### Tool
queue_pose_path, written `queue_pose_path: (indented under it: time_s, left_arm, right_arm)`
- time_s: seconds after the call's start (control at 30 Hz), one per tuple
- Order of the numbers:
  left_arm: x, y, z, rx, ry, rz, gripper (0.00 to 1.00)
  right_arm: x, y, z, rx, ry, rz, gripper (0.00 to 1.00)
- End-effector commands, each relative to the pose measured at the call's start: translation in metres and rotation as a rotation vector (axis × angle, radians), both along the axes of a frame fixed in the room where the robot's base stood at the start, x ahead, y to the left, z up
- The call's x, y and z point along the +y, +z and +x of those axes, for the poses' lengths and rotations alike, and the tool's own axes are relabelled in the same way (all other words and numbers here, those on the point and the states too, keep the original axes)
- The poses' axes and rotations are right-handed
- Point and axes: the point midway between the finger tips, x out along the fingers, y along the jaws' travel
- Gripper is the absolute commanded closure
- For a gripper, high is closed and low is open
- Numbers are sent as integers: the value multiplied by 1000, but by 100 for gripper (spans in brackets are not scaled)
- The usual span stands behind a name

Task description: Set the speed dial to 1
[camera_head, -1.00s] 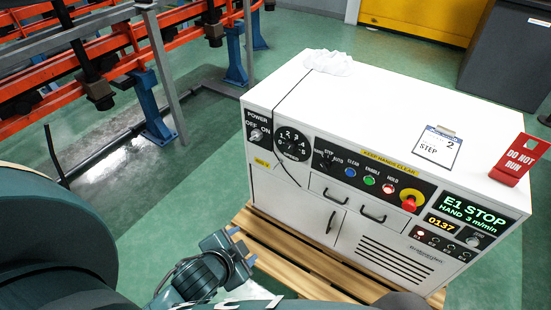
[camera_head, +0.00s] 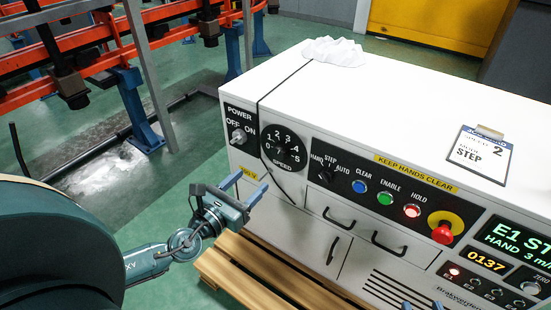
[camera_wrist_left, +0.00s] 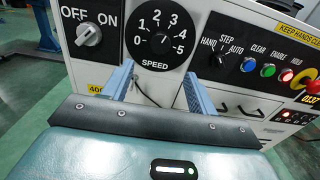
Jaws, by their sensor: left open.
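The speed dial (camera_head: 283,147) is a round black knob on the white cabinet's black panel, marked 0 to 5. It also shows in the left wrist view (camera_wrist_left: 158,41), above my fingers. Which number its pointer is at is too small to tell. My left gripper (camera_head: 241,194) is open and empty, below and in front of the dial, apart from it. In the left wrist view its two blue fingers (camera_wrist_left: 159,74) stand apart, with the dial just beyond their tips. Two small tips of my right gripper (camera_head: 422,305) show at the bottom edge; the rest is out of frame.
The power switch (camera_head: 238,137) is left of the dial and the mode knob (camera_head: 326,173) right of it. Blue, green and red buttons and a red emergency stop (camera_head: 443,233) follow. A card (camera_head: 480,153) reading speed 2, mode step lies on top. A wooden pallet (camera_head: 240,265) is below.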

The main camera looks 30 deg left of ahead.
Motion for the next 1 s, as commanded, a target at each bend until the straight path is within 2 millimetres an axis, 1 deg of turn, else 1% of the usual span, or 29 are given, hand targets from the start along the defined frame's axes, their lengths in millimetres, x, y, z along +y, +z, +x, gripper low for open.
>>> queue_pose_path:
  time_s: [0.03,0.3,0.5,0.6,0.7,1.0]
  left_arm:
    - [-2,3,10,-6,1,-3,42]
    - [-9,3,64,-3,2,-6,42]
    - [-14,1,95,-1,2,-6,42]
    - [-15,1,104,-1,2,-6,42]
    - [-16,1,109,0,2,-6,42]
    - [-16,0,110,1,1,-6,42]
  right_arm:
    - [0,1,0,7,-1,0,64]
    - [-1,1,-2,39,-2,-1,64]
    - [-1,-1,-3,44,-1,-3,64]
    - [-1,-1,-2,43,-1,-3,64]
    - [-1,0,-2,40,-2,-2,64]
    - [-1,0,-2,37,-3,0,64]
